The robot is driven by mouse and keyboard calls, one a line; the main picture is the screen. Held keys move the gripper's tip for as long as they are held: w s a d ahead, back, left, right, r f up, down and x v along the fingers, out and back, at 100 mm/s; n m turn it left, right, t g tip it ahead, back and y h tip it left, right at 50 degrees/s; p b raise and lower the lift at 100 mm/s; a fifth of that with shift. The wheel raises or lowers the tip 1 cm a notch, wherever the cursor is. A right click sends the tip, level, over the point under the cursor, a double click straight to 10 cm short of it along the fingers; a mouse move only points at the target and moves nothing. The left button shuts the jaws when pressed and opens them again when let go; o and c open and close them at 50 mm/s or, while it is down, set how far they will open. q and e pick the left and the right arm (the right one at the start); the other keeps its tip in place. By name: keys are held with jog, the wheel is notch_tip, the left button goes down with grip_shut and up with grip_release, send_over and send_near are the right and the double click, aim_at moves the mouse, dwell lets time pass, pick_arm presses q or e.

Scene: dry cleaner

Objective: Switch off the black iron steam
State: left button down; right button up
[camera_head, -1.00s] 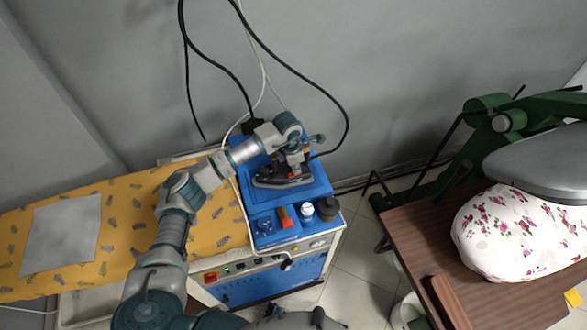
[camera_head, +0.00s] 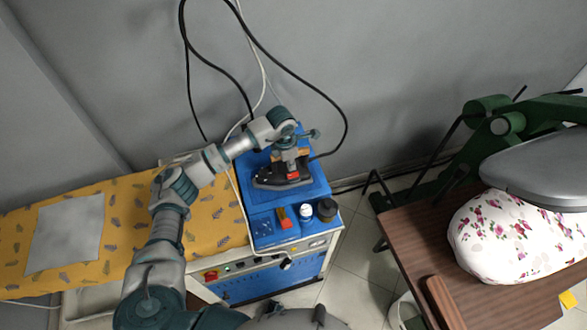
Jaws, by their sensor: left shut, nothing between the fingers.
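The black iron (camera_head: 268,178) sits on the blue top of the steam station (camera_head: 318,188), with an orange-red part showing on it. My left arm reaches in from the lower left. My left gripper (camera_head: 290,170) is over the iron, shut, with nothing held. It hides part of the iron's upper side, and I cannot tell if it touches the iron. The station's front panel has a red switch (camera_head: 211,275) at its left end and several small controls. My right gripper is not in view.
A yellow patterned ironing board (camera_head: 120,205) with a grey cloth (camera_head: 66,232) lies left. A white bottle (camera_head: 305,211), a dark round jar (camera_head: 327,209) and an orange-red item (camera_head: 283,217) stand on the station's front shelf. Cables hang behind. A brown table (camera_head: 420,225) is at right.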

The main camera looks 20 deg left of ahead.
aim_at(289, 176)
pick_arm(q)
notch_tip(289, 176, up, 10)
jog(key=b, duration=0.1)
jog(key=shift+s+a+r+b, duration=0.25)
jog(key=shift+s+a+b, duration=0.05)
jog(key=shift+s, duration=0.1)
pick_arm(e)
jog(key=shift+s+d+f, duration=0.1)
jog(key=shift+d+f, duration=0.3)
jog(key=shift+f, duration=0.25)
pick_arm(q)
jog(key=shift+d, duration=0.1)
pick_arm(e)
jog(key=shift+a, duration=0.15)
